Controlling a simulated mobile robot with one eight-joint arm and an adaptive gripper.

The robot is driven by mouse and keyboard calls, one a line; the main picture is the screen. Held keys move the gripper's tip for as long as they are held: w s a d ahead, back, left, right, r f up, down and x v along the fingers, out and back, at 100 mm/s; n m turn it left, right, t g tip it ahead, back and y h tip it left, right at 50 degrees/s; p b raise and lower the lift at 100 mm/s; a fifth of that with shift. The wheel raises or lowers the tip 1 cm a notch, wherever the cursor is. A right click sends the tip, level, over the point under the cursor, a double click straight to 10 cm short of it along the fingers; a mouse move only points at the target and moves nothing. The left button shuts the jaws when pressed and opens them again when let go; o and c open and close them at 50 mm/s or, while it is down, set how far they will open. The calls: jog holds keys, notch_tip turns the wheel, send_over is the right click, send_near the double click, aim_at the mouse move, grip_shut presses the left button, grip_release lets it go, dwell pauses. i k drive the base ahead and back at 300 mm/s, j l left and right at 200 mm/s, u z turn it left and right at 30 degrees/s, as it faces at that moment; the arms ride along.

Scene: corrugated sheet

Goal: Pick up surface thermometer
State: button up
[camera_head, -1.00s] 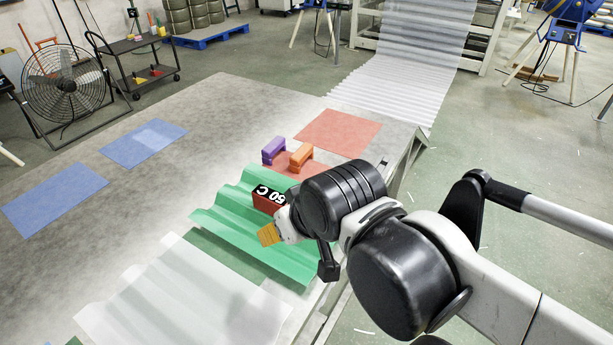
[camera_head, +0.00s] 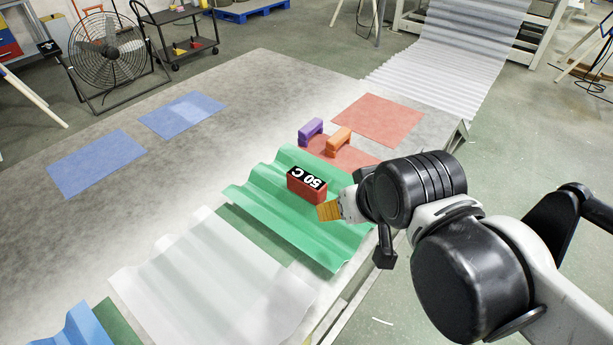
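The surface thermometer (camera_head: 307,187) is a small red block with a black top face reading "50 C". It sits on the green corrugated sheet (camera_head: 268,205) near the middle of the view. My gripper (camera_head: 328,211) comes in from the right, its yellow-orange fingertip pad just below and right of the thermometer. It seems apart from the thermometer, though the depth between them is hard to judge. Only one pad shows clearly, so I cannot see how far the fingers are apart.
Purple (camera_head: 311,130) and orange (camera_head: 339,139) handled blocks stand behind the thermometer by a red mat (camera_head: 377,119). A clear corrugated sheet (camera_head: 205,285) lies in front, with a blue piece (camera_head: 75,333) at lower left. Blue mats (camera_head: 97,162) lie left on the grey table.

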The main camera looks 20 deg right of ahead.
aim_at(308, 186)
jog(key=i+l+u, duration=0.1)
jog(key=l+u, duration=0.3)
jog(key=i+l+u, duration=0.1)
jog(key=l+u, duration=0.65)
jog(key=i+j, duration=0.05)
jog(key=j, duration=0.05)
